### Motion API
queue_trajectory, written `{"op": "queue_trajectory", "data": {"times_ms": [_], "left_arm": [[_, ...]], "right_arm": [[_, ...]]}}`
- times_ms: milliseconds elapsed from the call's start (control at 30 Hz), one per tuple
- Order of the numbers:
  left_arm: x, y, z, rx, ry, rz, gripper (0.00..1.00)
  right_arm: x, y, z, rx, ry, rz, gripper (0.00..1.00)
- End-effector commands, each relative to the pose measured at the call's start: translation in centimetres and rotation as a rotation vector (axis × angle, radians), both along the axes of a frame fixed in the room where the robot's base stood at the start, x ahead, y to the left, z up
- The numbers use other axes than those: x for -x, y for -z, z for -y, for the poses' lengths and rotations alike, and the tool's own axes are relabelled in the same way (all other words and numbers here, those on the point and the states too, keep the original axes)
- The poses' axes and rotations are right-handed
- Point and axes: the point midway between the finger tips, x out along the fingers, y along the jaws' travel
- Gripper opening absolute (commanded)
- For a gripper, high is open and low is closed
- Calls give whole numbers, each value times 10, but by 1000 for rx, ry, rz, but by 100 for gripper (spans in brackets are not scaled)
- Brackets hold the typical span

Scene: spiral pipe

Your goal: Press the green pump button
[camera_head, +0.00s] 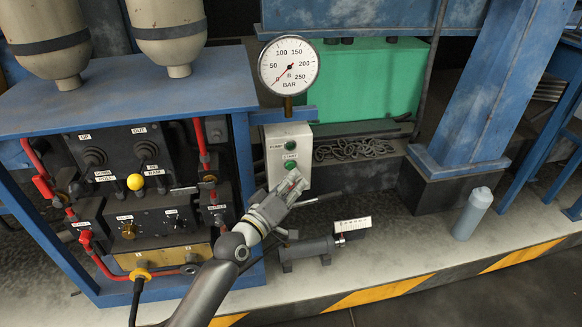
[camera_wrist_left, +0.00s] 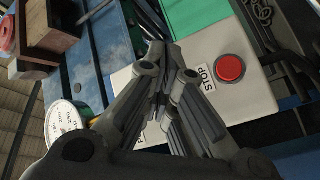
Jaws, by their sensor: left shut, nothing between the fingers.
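The pale pump control box (camera_head: 303,150) stands upright at the middle in the head view, below the pressure gauge. Its front has an upper green round part (camera_head: 290,145) and a lower green button (camera_head: 290,165) by a START label. My left gripper (camera_head: 297,178) is shut and empty, in front of the box's lower part, just below the lower green button. Whether it touches the box I cannot tell. In the left wrist view, a red button (camera_wrist_left: 230,68) with a STOP label shows right of the closed fingers (camera_wrist_left: 168,58); the green button is hidden there. My right gripper is not in view.
A pressure gauge (camera_head: 289,65) stands above the box. A blue bench (camera_head: 130,90) with black panels, knobs and red hoses is to the left. A grey cylinder (camera_head: 306,252) lies below the gripper. A grey bottle (camera_head: 471,214) stands on the ledge at right.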

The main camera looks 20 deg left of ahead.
Motion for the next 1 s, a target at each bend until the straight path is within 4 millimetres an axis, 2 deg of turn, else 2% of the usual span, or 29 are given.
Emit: {"op": "queue_trajectory", "data": {"times_ms": [600,1000], "left_arm": [[0,0,0,0,0,0,0],[-7,0,-4,1,0,0,0]], "right_arm": [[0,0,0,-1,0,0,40],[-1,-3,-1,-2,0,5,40]]}}
